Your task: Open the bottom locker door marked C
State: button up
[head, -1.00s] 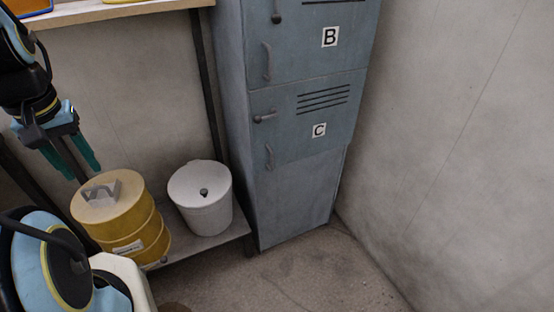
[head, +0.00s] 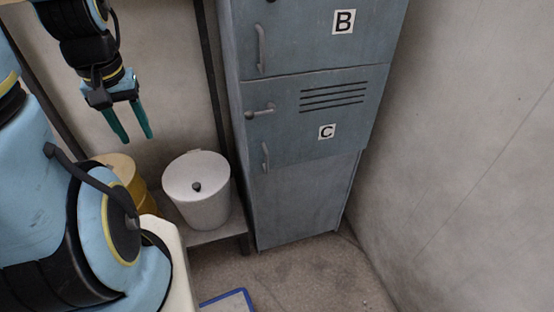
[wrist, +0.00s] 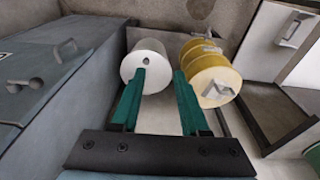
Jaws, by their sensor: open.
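The grey-blue locker door marked C (head: 326,132) is the lower door of the tall locker, below the door marked B (head: 343,22). Door C looks shut. It has a small turn latch (head: 258,112) at its upper left and a vertical handle (head: 265,156) at its lower left. My gripper (head: 132,139) is open and empty, pointing down, to the left of the locker and apart from it. In the wrist view the locker front (wrist: 50,65) lies to the left of my fingers, with a lever and a handle showing on it.
A white lidded bin (head: 197,205) and a yellow drum (head: 122,170) stand on a low shelf left of the locker. A wall (head: 460,130) closes off the right side. The floor (head: 300,268) before the locker is mostly clear, with a blue-edged item (head: 228,298) at the bottom.

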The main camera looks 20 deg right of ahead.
jog(key=d, duration=0.1)
jog(key=m+t+h+b, duration=0.1)
jog(key=m+t+b, duration=0.15)
jog(key=b, duration=0.25)
send_near(267, 162)
jog(key=w+f, duration=0.1)
jog(key=b+x, duration=0.5)
jog(key=x, duration=0.6)
jog(key=shift+w+d+b, duration=0.2)
jog(key=shift+b, duration=0.1)
grip_shut()
dwell(0.4)
